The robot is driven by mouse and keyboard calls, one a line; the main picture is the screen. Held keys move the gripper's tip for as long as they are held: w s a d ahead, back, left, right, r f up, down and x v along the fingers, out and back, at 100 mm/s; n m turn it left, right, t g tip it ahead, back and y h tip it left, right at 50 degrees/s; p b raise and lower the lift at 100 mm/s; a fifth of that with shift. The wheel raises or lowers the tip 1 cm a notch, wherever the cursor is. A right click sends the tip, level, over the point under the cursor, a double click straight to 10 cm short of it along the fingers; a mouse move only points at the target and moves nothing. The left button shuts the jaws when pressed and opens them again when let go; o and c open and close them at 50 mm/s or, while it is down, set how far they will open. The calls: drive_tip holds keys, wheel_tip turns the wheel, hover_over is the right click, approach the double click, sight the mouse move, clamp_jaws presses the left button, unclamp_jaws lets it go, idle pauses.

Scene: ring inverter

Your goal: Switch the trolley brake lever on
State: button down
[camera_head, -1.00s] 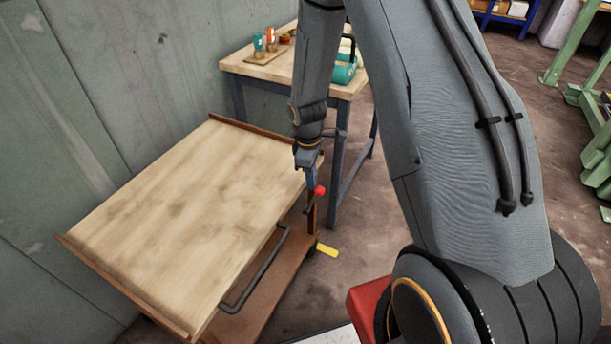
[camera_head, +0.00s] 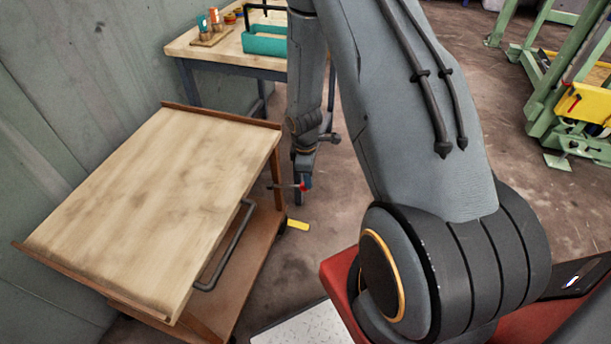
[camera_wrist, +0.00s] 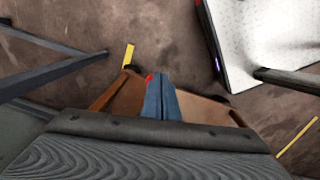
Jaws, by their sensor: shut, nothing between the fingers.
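The trolley (camera_head: 140,190) has a pale wooden top and a brown lower shelf. Its brake lever is a thin rod with a red knob (camera_head: 304,187), sticking out to the right from the trolley's right-hand post. My gripper (camera_head: 299,202) points down at the knob, its fingers shut and empty. The fingers overlap the knob in the head view, and I cannot tell whether they touch it. In the wrist view the blue fingers (camera_wrist: 160,82) hide most of the lever; only a bit of the red knob (camera_wrist: 149,77) shows at their left side.
A dark push handle (camera_head: 232,250) juts from the trolley's near side. A workbench (camera_head: 225,62) with a teal toolbox (camera_head: 264,42) stands behind. A yellow strip (camera_head: 298,225) lies on the floor by the trolley. Open floor lies to the right of the gripper.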

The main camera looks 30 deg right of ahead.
drive_tip(key=f, duration=0.1)
drive_tip(key=s+d+f, duration=0.1)
drive_tip(key=shift+f+b, duration=0.35)
drive_tip(key=shift+b, duration=0.05)
drive_tip(key=shift+d+r, duration=0.1)
drive_tip(key=s+d+r+p, duration=0.2)
drive_tip(key=s+d+r, duration=0.3)
drive_tip(key=s+r, duration=0.2)
drive_tip(key=shift+d+r, duration=0.15)
drive_tip(key=shift+r, duration=0.15)
idle(0.6)
idle(0.4)
